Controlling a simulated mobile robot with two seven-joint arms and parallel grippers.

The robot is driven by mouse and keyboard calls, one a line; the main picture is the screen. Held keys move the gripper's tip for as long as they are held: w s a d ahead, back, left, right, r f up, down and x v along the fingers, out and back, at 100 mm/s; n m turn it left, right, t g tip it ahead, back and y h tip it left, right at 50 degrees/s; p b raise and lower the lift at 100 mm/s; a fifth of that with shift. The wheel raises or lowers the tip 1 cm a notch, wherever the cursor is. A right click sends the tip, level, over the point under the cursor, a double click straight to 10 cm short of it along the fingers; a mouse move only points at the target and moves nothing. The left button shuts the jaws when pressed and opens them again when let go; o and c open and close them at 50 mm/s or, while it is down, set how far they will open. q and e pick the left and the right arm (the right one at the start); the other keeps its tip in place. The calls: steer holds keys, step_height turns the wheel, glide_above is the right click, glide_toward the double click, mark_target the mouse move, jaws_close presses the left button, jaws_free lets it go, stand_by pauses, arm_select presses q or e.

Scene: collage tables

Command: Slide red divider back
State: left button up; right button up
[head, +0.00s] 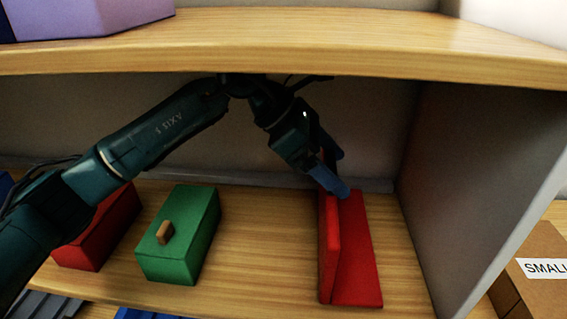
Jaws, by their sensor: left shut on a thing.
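The red divider (358,255) stands on the lower wooden shelf, right of the middle, with an upright plate and a flat base. My left gripper (332,183) reaches in from the left under the upper shelf. Its blue fingers are shut on the upper back part of the divider's upright plate. The fingers hide part of that top edge. My right gripper is not in view.
A green box (180,240) with a wooden knob and a red box (98,238) stand on the lower shelf at left. A grey side panel (465,180) bounds the shelf at right. The upper shelf (280,38) hangs close above my arm. A cardboard box (540,270) sits beyond the panel.

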arm_select(q)
steer(key=shift+s+d, duration=0.1)
steer(key=shift+d, duration=2.1)
steer(key=o, duration=1.3)
steer(key=a+b, duration=0.2)
steer(key=a, duration=1.1)
steer(key=shift+w+r, duration=0.2)
steer(key=shift+r, duration=0.25)
